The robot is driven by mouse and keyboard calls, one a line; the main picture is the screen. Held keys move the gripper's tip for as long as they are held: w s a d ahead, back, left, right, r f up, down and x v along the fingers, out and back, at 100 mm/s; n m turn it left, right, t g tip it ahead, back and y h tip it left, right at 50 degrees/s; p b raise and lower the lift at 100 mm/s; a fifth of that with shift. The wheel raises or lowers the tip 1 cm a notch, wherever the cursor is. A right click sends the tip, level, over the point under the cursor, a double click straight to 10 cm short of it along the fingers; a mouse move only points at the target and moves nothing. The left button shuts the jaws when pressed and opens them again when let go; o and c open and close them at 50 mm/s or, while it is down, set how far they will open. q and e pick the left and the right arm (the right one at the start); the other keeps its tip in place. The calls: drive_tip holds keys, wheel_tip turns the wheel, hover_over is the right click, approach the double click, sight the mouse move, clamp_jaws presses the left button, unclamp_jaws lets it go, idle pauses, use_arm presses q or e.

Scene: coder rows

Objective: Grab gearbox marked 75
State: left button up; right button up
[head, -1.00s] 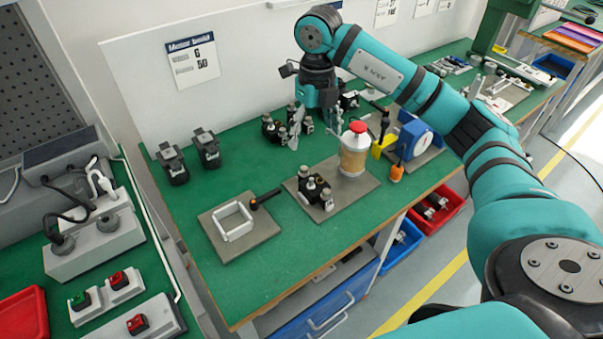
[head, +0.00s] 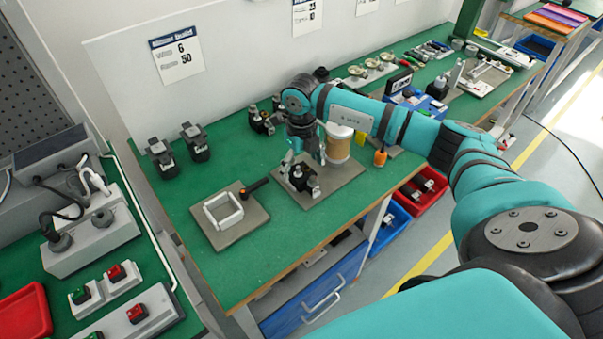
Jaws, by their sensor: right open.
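No marking 75 can be read on any unit. A small black and silver gearbox-like unit (head: 301,181) sits on a grey plate (head: 335,187) in the middle of the green table. My right gripper (head: 304,160) is open, pointing down just above and behind this unit; its fingers partly overlap the unit's top, and contact cannot be told. Two black units (head: 162,157) and (head: 195,142) stand at the back left. My left gripper is out of view.
A grey plate with a white square frame (head: 223,211) lies to the left. An orange-handled tool (head: 380,157) is at the right.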

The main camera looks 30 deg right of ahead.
sight(302, 173)
drive_tip(key=shift+f, duration=1.3)
drive_tip(key=c, duration=1.5)
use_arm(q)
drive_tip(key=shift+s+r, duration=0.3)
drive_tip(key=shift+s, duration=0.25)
use_arm(e)
drive_tip(key=shift+w+r, duration=0.1)
drive_tip(key=shift+c, duration=0.6)
